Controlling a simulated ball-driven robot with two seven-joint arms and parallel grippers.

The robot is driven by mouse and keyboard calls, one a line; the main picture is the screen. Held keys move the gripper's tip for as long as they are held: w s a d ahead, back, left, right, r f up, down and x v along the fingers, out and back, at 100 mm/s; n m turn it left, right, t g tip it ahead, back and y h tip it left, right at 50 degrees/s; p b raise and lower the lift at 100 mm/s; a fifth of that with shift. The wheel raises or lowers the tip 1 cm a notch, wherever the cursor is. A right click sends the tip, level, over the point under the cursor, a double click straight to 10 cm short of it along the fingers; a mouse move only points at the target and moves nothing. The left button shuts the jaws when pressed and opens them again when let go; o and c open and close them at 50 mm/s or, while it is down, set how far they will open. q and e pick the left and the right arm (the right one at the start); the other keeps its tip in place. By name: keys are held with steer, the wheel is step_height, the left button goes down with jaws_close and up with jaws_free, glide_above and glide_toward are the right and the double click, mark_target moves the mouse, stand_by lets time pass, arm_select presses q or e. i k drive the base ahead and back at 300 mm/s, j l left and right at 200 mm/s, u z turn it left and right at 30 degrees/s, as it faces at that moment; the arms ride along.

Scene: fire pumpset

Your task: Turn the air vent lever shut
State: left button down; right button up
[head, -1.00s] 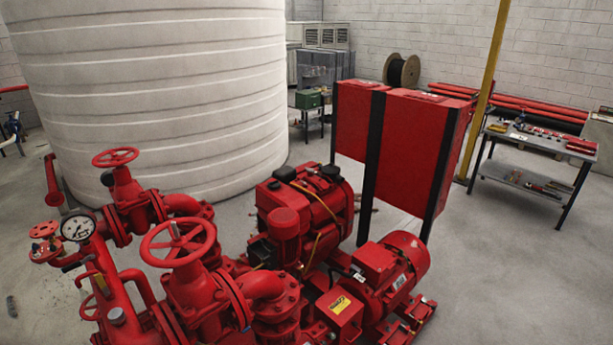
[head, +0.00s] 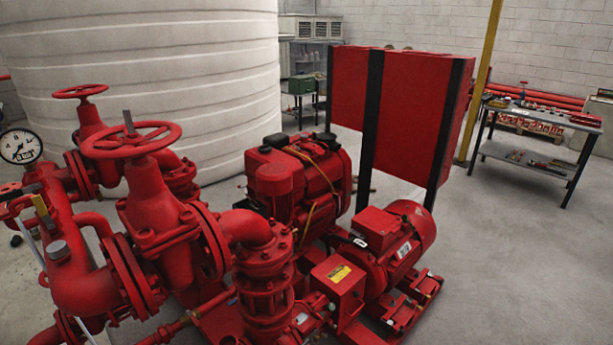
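The red pumpset fills the left and middle of the head view. A small yellow piece (head: 40,206) stands upright at the left, beside the red pipework (head: 78,275); it may be the air vent lever, but I cannot tell for sure. A thin pale rod (head: 32,240) runs down near it. A grey cap (head: 58,250) sits on the pipe just below and to the right. Neither of my grippers is in view.
A large red handwheel (head: 131,140) and a smaller one (head: 79,91) stand above the pipes. A pressure gauge (head: 20,146) is at the left edge. The motor (head: 395,235) and red cabinets (head: 412,120) stand right. Floor (head: 510,270) at right is clear.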

mark_target(37, 201)
steer(key=u, duration=1.65)
